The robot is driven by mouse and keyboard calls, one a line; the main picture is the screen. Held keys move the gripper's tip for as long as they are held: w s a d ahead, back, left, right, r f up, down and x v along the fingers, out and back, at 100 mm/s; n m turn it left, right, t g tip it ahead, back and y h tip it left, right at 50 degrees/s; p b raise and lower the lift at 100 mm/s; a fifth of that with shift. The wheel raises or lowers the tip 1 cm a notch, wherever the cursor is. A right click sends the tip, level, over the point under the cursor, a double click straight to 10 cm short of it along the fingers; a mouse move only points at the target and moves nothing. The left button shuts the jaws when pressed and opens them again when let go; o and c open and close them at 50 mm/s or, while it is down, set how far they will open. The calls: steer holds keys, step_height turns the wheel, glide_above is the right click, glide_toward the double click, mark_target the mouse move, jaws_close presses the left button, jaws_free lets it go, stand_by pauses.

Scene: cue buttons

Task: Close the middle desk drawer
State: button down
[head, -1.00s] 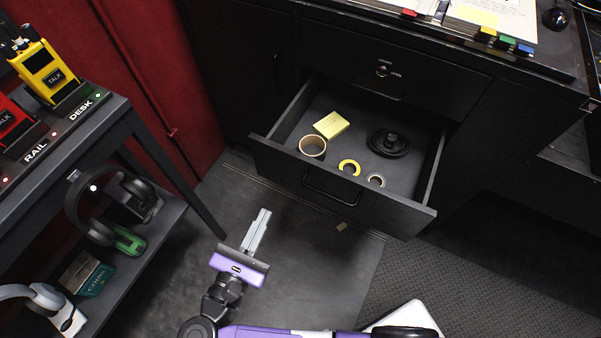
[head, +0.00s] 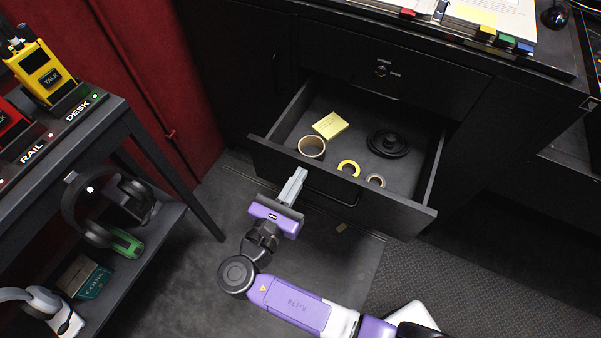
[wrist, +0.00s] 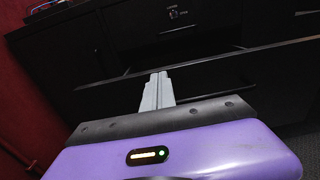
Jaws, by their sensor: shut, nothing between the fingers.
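The middle desk drawer (head: 395,212) is pulled out from the dark desk. Its black front has a bar handle, partly hidden behind my gripper. Inside lie a yellow note pad (head: 330,125), several tape rolls and a black coiled item (head: 388,142). My gripper (head: 297,175) is shut and empty, its fingertips in front of the left part of the drawer front, left of the handle. In the wrist view the shut fingers (wrist: 158,78) point at the dark drawer front (wrist: 205,92). I cannot tell whether they touch it.
A closed drawer with a lock (head: 382,72) sits above the open one. At left stands a dark shelf (head: 150,150) with radios and headphones, beside a red curtain (head: 140,80).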

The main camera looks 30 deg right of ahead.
steer(key=shift+w+d, duration=0.45)
steer(key=shift+d, duration=0.15)
steer(key=shift+d, duration=0.1)
steer(key=shift+w+d+r, duration=0.1)
steer(key=shift+w+d, duration=0.1)
steer(key=shift+d, duration=0.1)
steer(key=x, duration=2.8)
steer(key=shift+w+d+b, duration=0.25)
steer(key=shift+b, duration=0.2)
